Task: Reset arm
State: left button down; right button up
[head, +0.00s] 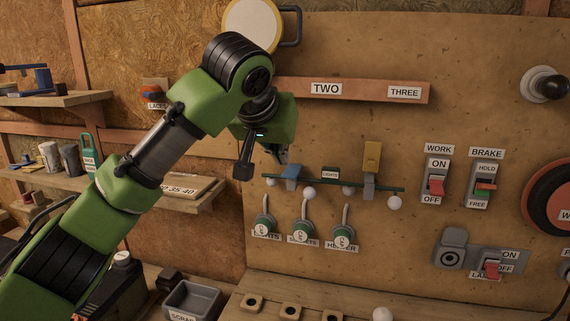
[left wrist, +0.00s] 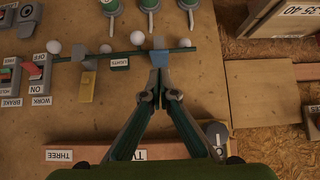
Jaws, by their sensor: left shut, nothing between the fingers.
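My left gripper (head: 281,156) reaches in from the left in front of the wooden wall panel. In the left wrist view its fingers (left wrist: 159,80) meet at the tips, shut and empty. The tips appear close to a blue slider (head: 291,172) on a thin green rail (head: 330,183); I cannot tell whether they touch it. The blue slider also shows just past the fingertips in the left wrist view (left wrist: 160,59). A yellow slider (head: 371,157) stands farther right on the rail. My right gripper is not in view.
Below the rail hang several green-capped levers (head: 303,233). A WORK switch (head: 436,187) and a BRAKE switch (head: 484,187) are to the right. A reddish strip (head: 370,91) labelled TWO and THREE is above. A loaded shelf (head: 190,200) lies behind my arm, and a grey SCRAP bin (head: 192,300) below.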

pick_arm(q)
jog(key=v, duration=0.6)
jog(key=s+a+f+g+h, duration=0.1)
jog(key=s+a+f, duration=0.15)
jog(key=f, duration=1.45)
jog(key=s+a+f+g, duration=0.1)
jog(key=s+f+g, duration=0.15)
jog(key=f, duration=1.55)
jog(key=s+a+f+n, duration=0.1)
jog(key=s+a+f, duration=0.6)
jog(key=s+f, duration=0.6)
jog(key=s+a+f+g+y, duration=0.1)
jog(key=s+a+f, duration=0.2)
jog(key=s+a, duration=0.15)
jog(key=s+a+f+y, duration=0.2)
jog(key=s+a, duration=0.1)
jog(key=s, duration=0.3)
jog(key=s+a+f+g+y, duration=0.1)
jog(key=s+a+f, duration=0.25)
jog(key=s, duration=0.25)
notch_tip(320, 180, down, 27)
jog(key=s+g, duration=0.1)
jog(key=s, duration=0.2)
jog(key=s+a+f+g, duration=0.1)
jog(key=s+a+f, duration=0.2)
jog(key=s+f, duration=1.1)
jog(key=shift+s+f, duration=0.2)
jog(key=shift+s, duration=0.75)
